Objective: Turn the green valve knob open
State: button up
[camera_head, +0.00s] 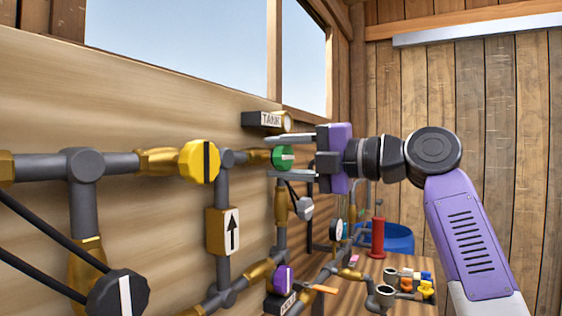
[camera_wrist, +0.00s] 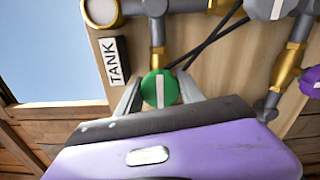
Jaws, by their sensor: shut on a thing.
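The green valve knob (camera_head: 283,158) sits on the pipework along the wooden wall, below the TANK label. My gripper (camera_head: 290,156) reaches it from the right, with one finger above the knob and one below, shut on it. In the wrist view the green knob (camera_wrist: 159,89) shows between the two fingers, with its white line running nearly up and down in that picture. In the head view the line looks roughly level. The knob's rear and its valve stem are hidden.
Other knobs are near: yellow (camera_head: 200,161), black (camera_head: 118,295) and purple (camera_head: 280,279). A grey knob (camera_head: 304,208) hangs just below my gripper. The TANK label (camera_head: 268,119) is just above.

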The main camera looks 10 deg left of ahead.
jog(key=shift+f, duration=0.1)
dwell(0.3)
jog(key=o, duration=1.4)
jog(key=b+v, duration=0.1)
jog(key=v, duration=0.6)
jog(key=shift+s+d, duration=0.2)
jog(key=shift+d, duration=0.15)
